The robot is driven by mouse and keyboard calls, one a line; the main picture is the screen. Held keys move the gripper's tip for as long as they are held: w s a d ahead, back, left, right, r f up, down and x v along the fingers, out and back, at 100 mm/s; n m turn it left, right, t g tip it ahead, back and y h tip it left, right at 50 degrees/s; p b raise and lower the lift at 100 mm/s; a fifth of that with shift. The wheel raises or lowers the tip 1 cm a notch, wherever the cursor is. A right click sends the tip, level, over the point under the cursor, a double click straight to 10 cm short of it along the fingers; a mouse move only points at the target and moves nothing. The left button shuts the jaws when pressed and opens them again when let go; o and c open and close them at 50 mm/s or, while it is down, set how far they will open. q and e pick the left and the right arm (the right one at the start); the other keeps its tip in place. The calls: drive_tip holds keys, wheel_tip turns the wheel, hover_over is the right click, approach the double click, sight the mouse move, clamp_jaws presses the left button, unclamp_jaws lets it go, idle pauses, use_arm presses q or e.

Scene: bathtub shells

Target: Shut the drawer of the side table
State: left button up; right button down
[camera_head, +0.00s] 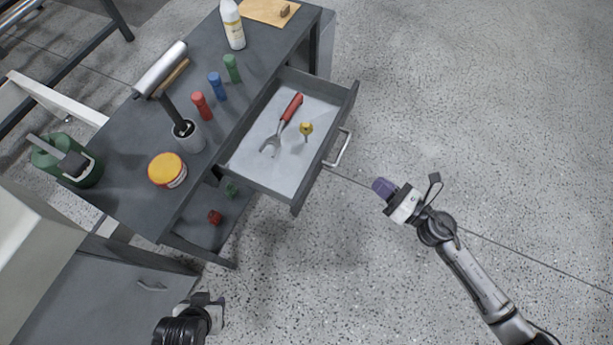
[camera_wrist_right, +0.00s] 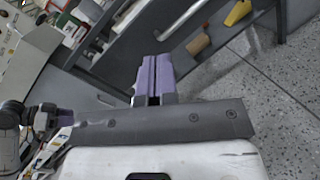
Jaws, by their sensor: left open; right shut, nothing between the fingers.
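The dark grey side table (camera_head: 128,130) stands at the upper left in the head view. Its drawer (camera_head: 250,165) is pulled well out to the right, with a silver bar handle (camera_head: 343,148) on its front. In the drawer lie a red-handled fork-like tool (camera_head: 290,107) and a small yellow item (camera_head: 306,129). My right gripper (camera_head: 380,187), with purple fingers, is below and right of the handle, apart from it, shut and empty. Its closed fingers (camera_wrist_right: 154,78) also show in the right wrist view. My left gripper (camera_head: 217,302) is at the bottom, open, away from the drawer.
On the tabletop are several bottles, a grey holder (camera_head: 188,137) and a yellow-lidded tub (camera_head: 167,170). A green can (camera_head: 66,160) stands at the left. A lower shelf (camera_head: 203,232) holds small red and green items. Speckled floor (camera_head: 480,120) right of the drawer is clear.

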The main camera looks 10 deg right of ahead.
drive_tip(key=s+a+n+g+y, duration=0.3)
drive_tip(key=s+n+g+y, duration=0.1)
drive_tip(key=n, duration=0.4)
use_arm(q)
drive_tip(key=shift+d+f+b, duration=0.1)
drive_tip(key=shift+f+b, duration=0.4)
drive_tip(key=shift+f, duration=0.05)
use_arm(e)
drive_tip(key=n, duration=0.1)
approach(313, 175)
drive_tip(key=x, duration=0.7)
drive_tip(key=shift+a+r, duration=0.35)
drive_tip(key=shift+r, duration=0.05)
drive_tip(key=shift+w, duration=0.1)
